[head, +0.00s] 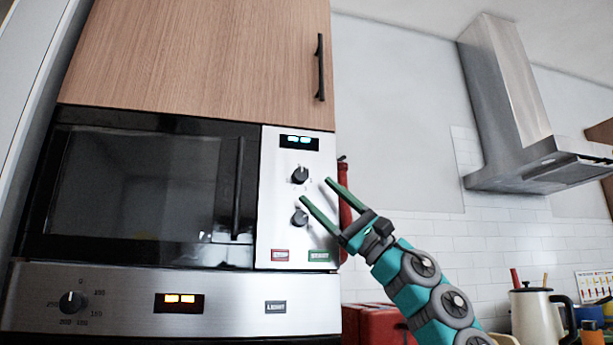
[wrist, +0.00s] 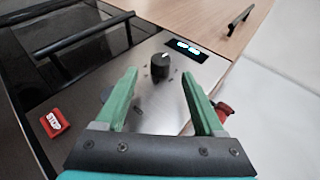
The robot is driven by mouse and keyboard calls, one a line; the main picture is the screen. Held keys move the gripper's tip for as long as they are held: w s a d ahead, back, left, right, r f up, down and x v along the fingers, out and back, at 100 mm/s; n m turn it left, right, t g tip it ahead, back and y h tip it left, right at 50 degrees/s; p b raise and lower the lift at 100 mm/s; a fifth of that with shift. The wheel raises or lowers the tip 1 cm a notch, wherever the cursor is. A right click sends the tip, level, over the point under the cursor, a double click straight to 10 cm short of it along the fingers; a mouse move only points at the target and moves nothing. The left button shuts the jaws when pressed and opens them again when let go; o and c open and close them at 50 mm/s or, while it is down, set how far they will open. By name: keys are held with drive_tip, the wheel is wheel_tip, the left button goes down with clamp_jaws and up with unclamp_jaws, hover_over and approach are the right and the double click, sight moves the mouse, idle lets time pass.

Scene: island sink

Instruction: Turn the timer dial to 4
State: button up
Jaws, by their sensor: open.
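The microwave's silver control panel (head: 268,200) has two round dark knobs, an upper dial (head: 299,175) and a lower dial (head: 300,217), below a lit display (head: 299,142). I cannot tell from labels which is the timer. My gripper (head: 315,189) is open and empty, its two green fingers pointing at the panel near the dials. In the wrist view, the upper dial (wrist: 162,67) stands ahead, roughly centred between the spread fingertips and apart from them. Its small marks are too blurred to read. The lower dial is mostly hidden in the wrist view.
A red button (head: 280,254) and a green button (head: 319,256) sit below the dials. The microwave door handle (head: 238,188) stands out left of the panel. An oven knob (head: 72,302) is below. A red object (head: 344,210) stands just right of the panel.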

sight(306, 180)
drive_tip(key=p+x, duration=0.2)
drive_tip(key=x, duration=0.3)
drive_tip(key=shift+r, duration=0.1)
drive_tip(key=shift+c, duration=0.2)
clamp_jaws()
